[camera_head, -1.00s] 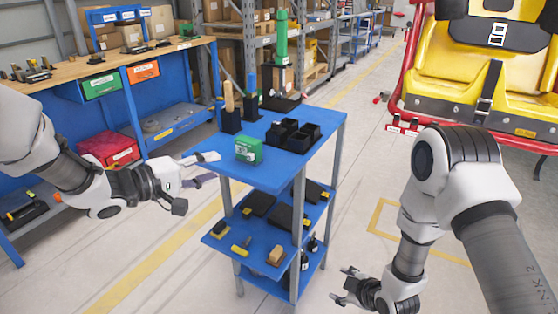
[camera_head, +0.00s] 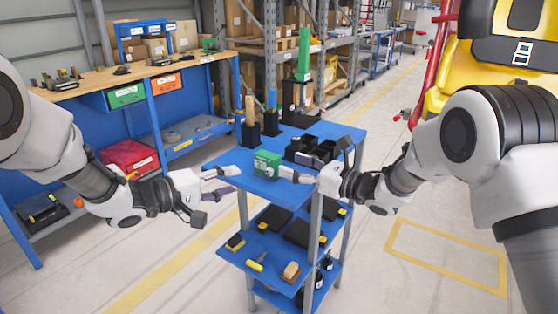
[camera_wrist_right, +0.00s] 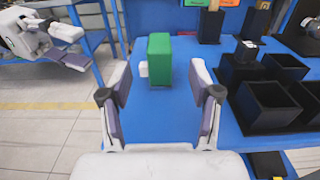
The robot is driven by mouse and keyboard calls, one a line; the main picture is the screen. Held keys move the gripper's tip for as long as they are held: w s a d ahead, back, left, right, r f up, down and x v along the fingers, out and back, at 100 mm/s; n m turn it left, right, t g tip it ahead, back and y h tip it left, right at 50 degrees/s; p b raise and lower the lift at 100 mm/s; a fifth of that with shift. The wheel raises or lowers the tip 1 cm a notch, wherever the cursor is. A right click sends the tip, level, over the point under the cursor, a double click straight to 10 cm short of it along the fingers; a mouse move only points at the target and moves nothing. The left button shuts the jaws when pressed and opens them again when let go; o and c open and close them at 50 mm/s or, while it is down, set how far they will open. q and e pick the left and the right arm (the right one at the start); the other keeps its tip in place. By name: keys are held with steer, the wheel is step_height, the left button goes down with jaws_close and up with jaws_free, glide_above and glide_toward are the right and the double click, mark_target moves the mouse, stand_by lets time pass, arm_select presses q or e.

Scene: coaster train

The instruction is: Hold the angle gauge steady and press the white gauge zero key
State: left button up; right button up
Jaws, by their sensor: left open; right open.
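The green angle gauge (camera_head: 267,163) stands on the blue cart top near its front edge. Pale markings show on its front. In the right wrist view the green block (camera_wrist_right: 160,58) has a small white key (camera_wrist_right: 144,69) sticking out on its left side. My right gripper (camera_head: 292,176) is open just right of the gauge. In its wrist view the open fingers (camera_wrist_right: 160,82) point at the gauge, one on each side of its line, with no clear contact. My left gripper (camera_head: 231,178) is open and empty, left of the gauge near the cart's edge.
Black open bins (camera_head: 306,150) stand behind my right gripper. Holders with a wooden handle (camera_head: 250,112) and a blue handle (camera_head: 271,100), and a green column (camera_head: 304,55) on a black base, stand at the back. The cart top (camera_head: 232,160) left of the gauge is clear.

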mark_target(259, 151)
steer(key=x, duration=1)
steer(key=shift+w+a, duration=0.15)
steer(key=shift+a, duration=0.15)
steer(key=shift+c, duration=0.3)
